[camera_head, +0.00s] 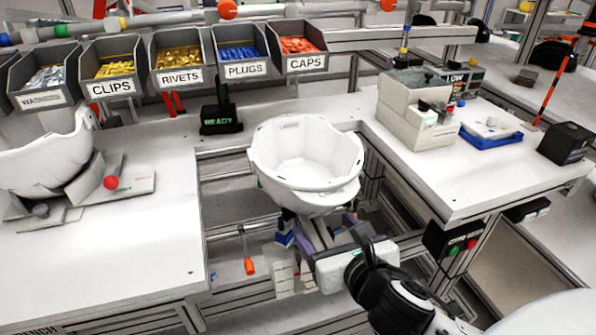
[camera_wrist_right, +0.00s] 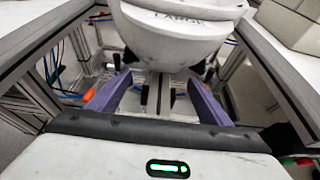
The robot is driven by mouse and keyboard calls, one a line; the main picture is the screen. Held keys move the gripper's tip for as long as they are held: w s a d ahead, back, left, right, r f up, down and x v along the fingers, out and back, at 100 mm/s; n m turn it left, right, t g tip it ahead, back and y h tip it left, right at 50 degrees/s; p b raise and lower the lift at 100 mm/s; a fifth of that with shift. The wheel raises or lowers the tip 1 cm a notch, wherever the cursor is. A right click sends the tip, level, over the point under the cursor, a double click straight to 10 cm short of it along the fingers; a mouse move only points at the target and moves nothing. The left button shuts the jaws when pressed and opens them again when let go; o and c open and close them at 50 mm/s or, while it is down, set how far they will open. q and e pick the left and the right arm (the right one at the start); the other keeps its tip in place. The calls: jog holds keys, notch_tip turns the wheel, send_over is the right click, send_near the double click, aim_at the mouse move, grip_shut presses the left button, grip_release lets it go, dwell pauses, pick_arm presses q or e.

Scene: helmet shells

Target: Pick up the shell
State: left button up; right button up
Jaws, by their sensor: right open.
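A white helmet shell (camera_head: 305,160), open side up, sits at the centre of the head view, above the gap between the benches. In the right wrist view its underside (camera_wrist_right: 180,40) fills the top middle, with faint lettering on it. What bears it is mostly hidden. My right gripper (camera_head: 322,230) reaches in from the lower right, just below the near side of the shell. Its two purple fingers (camera_wrist_right: 158,82) are spread apart with no shell wall visible between them; contact with the shell cannot be told. My left gripper is out of view.
Another white shell (camera_head: 45,155) rests on a grey stand on the left bench (camera_head: 130,245). Labelled parts bins (camera_head: 180,60) line the back. The right bench (camera_head: 470,185) holds a beige machine (camera_head: 415,110) and a blue tray (camera_head: 490,138). A green-lit display (camera_head: 221,120) stands behind the shell.

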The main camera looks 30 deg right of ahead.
aim_at(318, 216)
jog(key=x, duration=0.7)
jog(key=shift+d+f, duration=0.2)
jog(key=shift+d, duration=0.2)
jog(key=c, duration=1.6)
jog(key=shift+w+r, duration=0.1)
jog(key=shift+r, duration=0.15)
jog(key=shift+c, duration=0.4)
